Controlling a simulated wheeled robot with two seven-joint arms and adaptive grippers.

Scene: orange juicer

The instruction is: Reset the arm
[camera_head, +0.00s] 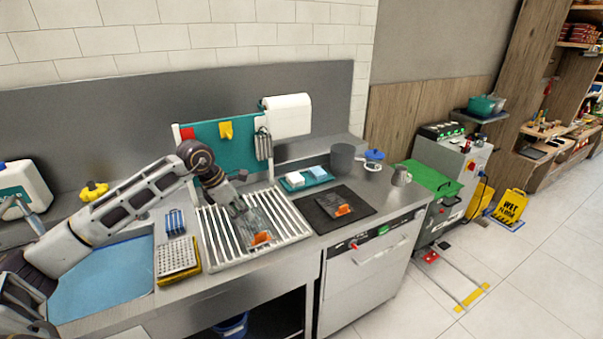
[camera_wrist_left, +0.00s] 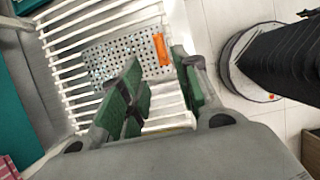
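My left arm reaches in from the left in the head view. My left gripper (camera_head: 238,206) is low over a white slatted rack (camera_head: 213,232) on the steel counter. In the left wrist view the green-padded fingers (camera_wrist_left: 158,72) stand apart with nothing between them. A perforated grey plate (camera_wrist_left: 110,58) with an orange piece (camera_wrist_left: 161,50) lies on the rack beyond the fingertips. The orange piece also shows in the head view (camera_head: 262,238). I cannot tell whether the fingers touch the plate. My right gripper is not in view.
A yellow-edged tray (camera_head: 178,258) and a blue rack (camera_head: 175,222) stand left of the slatted rack. A dark mat (camera_head: 318,217) with an orange item lies to its right. A teal board (camera_head: 222,145) stands behind. Open floor lies at right.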

